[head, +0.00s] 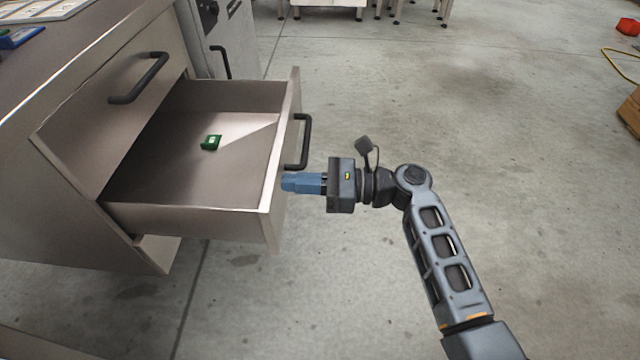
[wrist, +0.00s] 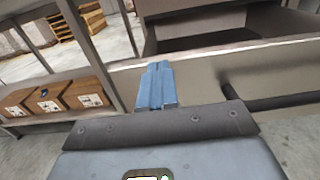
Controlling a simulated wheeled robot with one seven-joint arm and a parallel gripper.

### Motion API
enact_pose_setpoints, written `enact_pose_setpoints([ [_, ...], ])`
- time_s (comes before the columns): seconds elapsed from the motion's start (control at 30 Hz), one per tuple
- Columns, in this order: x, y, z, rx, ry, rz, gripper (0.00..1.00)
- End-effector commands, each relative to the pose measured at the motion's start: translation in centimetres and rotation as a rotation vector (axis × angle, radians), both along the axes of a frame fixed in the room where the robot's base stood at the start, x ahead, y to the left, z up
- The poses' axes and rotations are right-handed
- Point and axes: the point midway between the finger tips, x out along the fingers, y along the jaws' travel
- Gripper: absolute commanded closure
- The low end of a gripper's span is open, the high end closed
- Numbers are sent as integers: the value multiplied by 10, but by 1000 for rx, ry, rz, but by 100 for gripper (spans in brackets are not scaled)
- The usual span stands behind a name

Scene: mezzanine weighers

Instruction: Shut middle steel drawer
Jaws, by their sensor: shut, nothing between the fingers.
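The middle steel drawer (head: 190,222) is pulled well out of the steel cabinet in the head view. A small green object (head: 210,142) lies inside it. Its black bar handle (head: 303,142) is on the front panel and also shows in the wrist view (wrist: 285,101). My gripper (head: 285,183) is shut and empty, with its blue fingers at the outer face of the drawer front, beside the handle. In the wrist view the blue fingers (wrist: 157,68) point at the drawer's front panel (wrist: 205,75). I cannot tell whether the fingertips touch the panel.
A closed drawer with a black handle (head: 138,78) sits above. A grey cabinet (head: 233,40) stands behind. Cardboard boxes (wrist: 45,101) rest on a shelf at left in the wrist view. Open concrete floor (head: 480,110) lies to the right of the drawer.

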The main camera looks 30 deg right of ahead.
Motion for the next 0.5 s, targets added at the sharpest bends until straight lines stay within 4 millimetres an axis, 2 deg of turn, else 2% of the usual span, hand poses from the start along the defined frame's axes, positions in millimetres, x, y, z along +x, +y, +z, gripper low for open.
enact_pose_setpoints([
  [0.13, 4, 7, -1, 0, 0, 0, 100],
  [0.5, 4, 8, 0, 0, 0, 0, 100],
])
